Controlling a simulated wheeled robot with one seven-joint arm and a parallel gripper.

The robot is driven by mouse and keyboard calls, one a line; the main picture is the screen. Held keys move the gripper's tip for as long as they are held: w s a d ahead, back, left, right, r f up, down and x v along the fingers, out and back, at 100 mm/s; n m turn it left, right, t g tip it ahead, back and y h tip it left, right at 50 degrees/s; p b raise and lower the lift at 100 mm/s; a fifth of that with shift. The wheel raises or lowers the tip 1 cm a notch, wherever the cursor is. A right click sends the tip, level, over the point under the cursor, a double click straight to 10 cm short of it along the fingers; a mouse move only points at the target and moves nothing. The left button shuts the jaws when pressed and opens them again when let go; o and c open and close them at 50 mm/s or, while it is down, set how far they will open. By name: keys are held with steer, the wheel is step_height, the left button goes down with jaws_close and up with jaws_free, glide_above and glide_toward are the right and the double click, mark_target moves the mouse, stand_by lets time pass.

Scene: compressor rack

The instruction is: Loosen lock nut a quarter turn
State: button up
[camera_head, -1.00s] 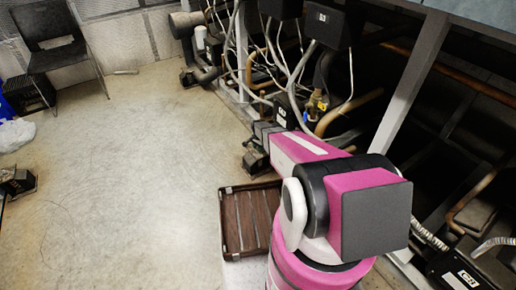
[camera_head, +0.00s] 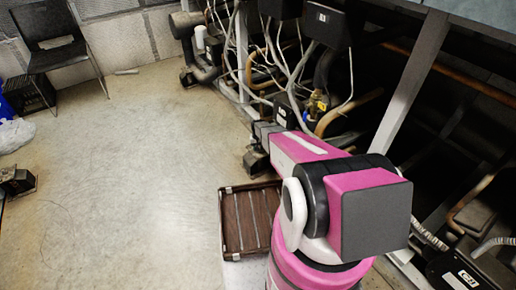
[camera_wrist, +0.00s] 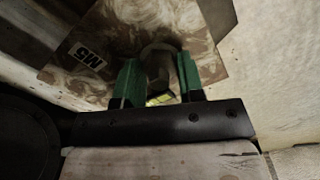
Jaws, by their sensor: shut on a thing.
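In the wrist view, my gripper (camera_wrist: 158,82) has two green fingers on a dark bar. They are on either side of a dim grey rounded piece (camera_wrist: 161,58), which looks like the lock nut, and are shut on it. The piece sits against a stained brownish plate (camera_wrist: 105,42) with an upside-down black and white label. A small yellowish patch shows between the fingers. The nut's flats and thread are too dark to make out. In the head view, my pink arm reaches toward the rack's foot, and its end is small and dark there; the nut does not show.
The compressor rack (camera_head: 405,90), with pipes, cables and black boxes, fills the right side. A brown slatted crate (camera_head: 246,222) stands on the floor beside my arm. A black chair (camera_head: 52,45) stands at the far left. The middle of the floor is clear.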

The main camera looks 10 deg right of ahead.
steer(key=n, duration=0.4)
steer(key=shift+n, duration=2.6)
steer(key=o, duration=0.9)
steer(key=shift+r, duration=0.1)
step_height(320, 180, up, 11)
steer(key=shift+f, duration=0.2)
